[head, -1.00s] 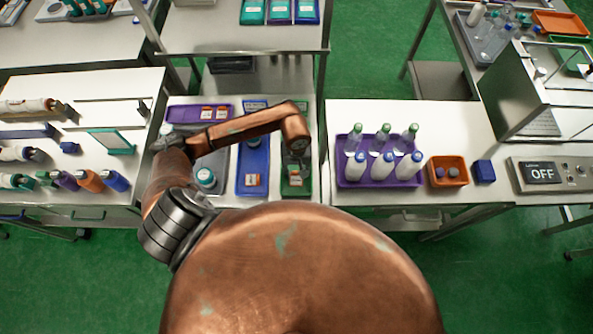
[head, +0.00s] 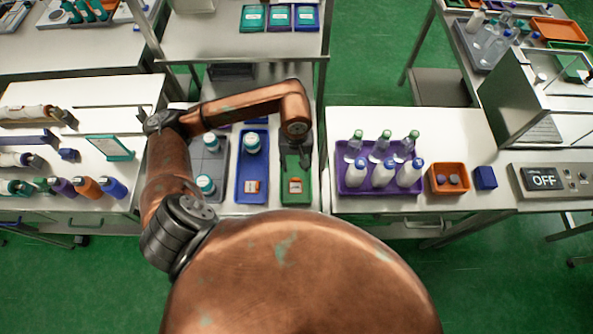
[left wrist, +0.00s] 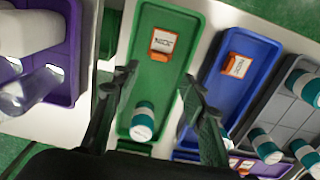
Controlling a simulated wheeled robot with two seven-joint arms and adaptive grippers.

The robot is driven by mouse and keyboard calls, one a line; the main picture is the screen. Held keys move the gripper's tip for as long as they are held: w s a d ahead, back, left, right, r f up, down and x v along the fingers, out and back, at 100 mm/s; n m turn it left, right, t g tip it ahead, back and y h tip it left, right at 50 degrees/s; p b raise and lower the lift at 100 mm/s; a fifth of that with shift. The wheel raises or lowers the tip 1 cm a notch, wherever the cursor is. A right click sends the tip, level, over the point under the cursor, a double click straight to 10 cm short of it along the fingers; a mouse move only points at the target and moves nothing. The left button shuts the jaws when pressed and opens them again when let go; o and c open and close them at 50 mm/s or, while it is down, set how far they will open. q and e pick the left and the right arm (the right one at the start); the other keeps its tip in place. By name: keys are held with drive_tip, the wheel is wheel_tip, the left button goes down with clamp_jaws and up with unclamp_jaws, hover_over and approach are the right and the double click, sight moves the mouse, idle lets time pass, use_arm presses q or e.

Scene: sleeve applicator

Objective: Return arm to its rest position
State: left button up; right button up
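My left arm reaches in from the left of the head view, and its gripper (head: 304,160) hangs over the green tray (head: 297,201). In the left wrist view the gripper (left wrist: 158,88) is open, with its two fingers apart and nothing held between them. Below them, a white bottle with a teal cap (left wrist: 143,121) stands in the green tray (left wrist: 163,81), beside an orange label box (left wrist: 162,43). That box (head: 295,186) also shows in the head view, where the bottle is hidden by my arm. My right gripper is out of view.
The blue tray (head: 252,198) holds a bottle (head: 252,143) and an orange box (head: 252,186). A grey tray (head: 220,172) with bottles is left of it. Right, a purple tray (head: 348,186) of bottles stands near an orange bin (head: 448,165) and an OFF display (head: 543,180).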

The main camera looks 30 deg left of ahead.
use_arm(q)
drive_tip(key=shift+r, duration=0.7)
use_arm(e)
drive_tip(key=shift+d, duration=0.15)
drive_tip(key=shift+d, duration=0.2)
